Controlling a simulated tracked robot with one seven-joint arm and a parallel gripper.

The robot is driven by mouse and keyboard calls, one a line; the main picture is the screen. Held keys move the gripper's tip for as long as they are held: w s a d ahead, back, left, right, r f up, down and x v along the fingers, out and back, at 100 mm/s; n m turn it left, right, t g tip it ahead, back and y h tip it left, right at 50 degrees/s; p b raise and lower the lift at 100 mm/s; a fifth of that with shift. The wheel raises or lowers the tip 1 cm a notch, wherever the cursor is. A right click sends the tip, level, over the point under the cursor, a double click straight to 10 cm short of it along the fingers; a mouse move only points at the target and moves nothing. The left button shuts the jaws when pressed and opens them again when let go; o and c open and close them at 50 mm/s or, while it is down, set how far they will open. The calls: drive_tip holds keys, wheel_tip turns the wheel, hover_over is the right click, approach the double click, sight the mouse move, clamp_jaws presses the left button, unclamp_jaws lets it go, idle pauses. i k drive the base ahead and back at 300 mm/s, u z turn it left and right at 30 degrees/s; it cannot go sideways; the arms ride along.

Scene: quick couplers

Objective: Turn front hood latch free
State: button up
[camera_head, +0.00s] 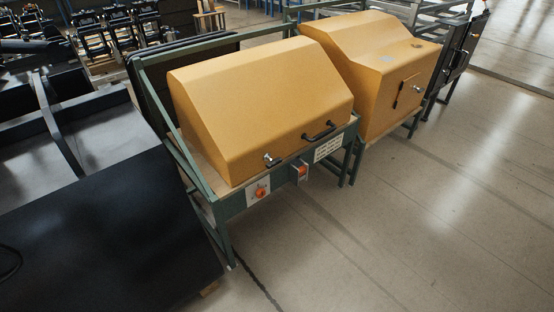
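Two yellow hoods stand in a row on green frames. The nearer hood (265,105) is closed, with a black bar handle (319,131) low on its front face. A small silver latch (269,159) sits at the lower left of that face. It is too small to tell how it is turned. The farther hood (385,65) has a small panel with a dark handle (397,98) and a silver latch (417,89). My gripper is not in view.
The green frame (236,205) carries orange switches (260,192) and a white label (328,148) below the nearer hood. A black flat surface (110,235) fills the lower left. A dark cabinet (458,50) stands beyond. The concrete floor (410,230) to the right is clear.

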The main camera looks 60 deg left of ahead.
sight(272, 163)
drive_tip(key=z, duration=0.7)
drive_tip(key=i, duration=0.1)
drive_tip(key=u, duration=3.1)
drive_tip(key=i, duration=0.5)
drive_tip(key=z, duration=0.25)
drive_tip(key=k, duration=0.5)
drive_tip(key=z, duration=0.05)
